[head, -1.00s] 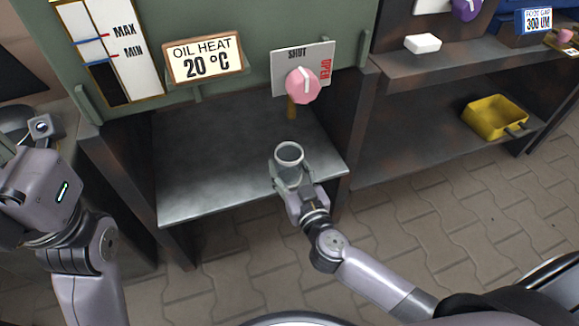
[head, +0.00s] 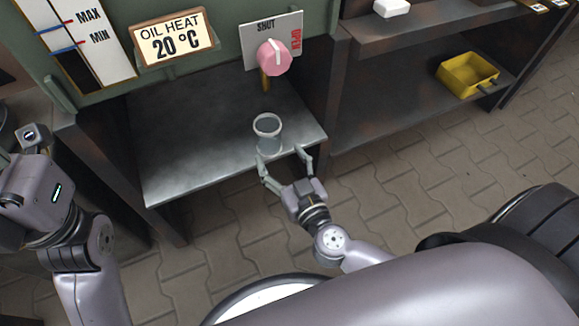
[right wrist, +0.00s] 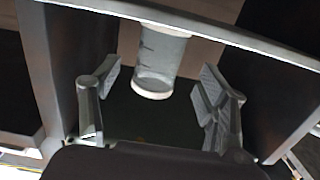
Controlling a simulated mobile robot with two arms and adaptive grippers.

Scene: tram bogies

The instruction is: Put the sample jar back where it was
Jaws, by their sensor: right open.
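The sample jar (head: 267,136) is a grey, open-topped, see-through cup. It stands upright on the metal shelf (head: 190,165), near its front edge and in front of the tap spout (head: 265,82). My right gripper (head: 281,156) is open and empty, just in front of the jar on the near side. In the right wrist view the jar (right wrist: 161,62) shows between the spread fingers of my right gripper (right wrist: 162,80), clear of both. I cannot tell what the jar holds.
Above the shelf are a pink knob (head: 273,57) on a SHUT/OPEN plate, an OIL HEAT 20 °C sign (head: 172,38) and a level gauge (head: 85,40). To the right, a yellow tray (head: 468,76) sits on a low shelf. The shelf left of the jar is clear.

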